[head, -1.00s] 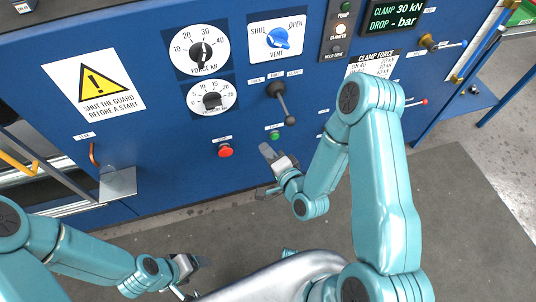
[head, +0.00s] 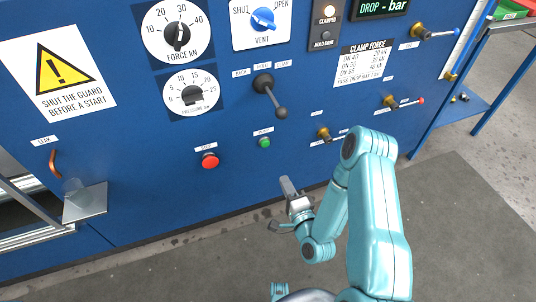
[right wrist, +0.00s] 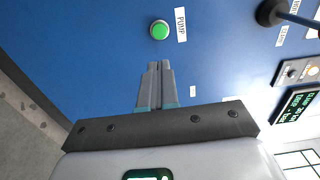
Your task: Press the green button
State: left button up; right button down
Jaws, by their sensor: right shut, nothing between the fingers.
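The green button (head: 264,142) is a small round button on the blue panel, right of the red button, in the head view. In the right wrist view the green button (right wrist: 159,29) sits beyond the fingertips, beside a white label reading PUMP. My right gripper (head: 287,183) is below and slightly right of the green button in the head view, apart from the panel. In the right wrist view my right gripper (right wrist: 159,66) is shut and empty, its tips pointing toward the button with a gap between. My left gripper is out of view.
A red button (head: 210,160) is left of the green one. A black lever (head: 272,97) hangs just above it. Brass valves with handles (head: 326,134) stick out to the right. A metal bracket (head: 85,202) juts out at left. Grey floor lies in front of the panel.

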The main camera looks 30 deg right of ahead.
jog(key=shift+w, duration=0.1)
jog(key=b, duration=0.2)
send_near(266, 144)
jog(key=x, duration=0.7)
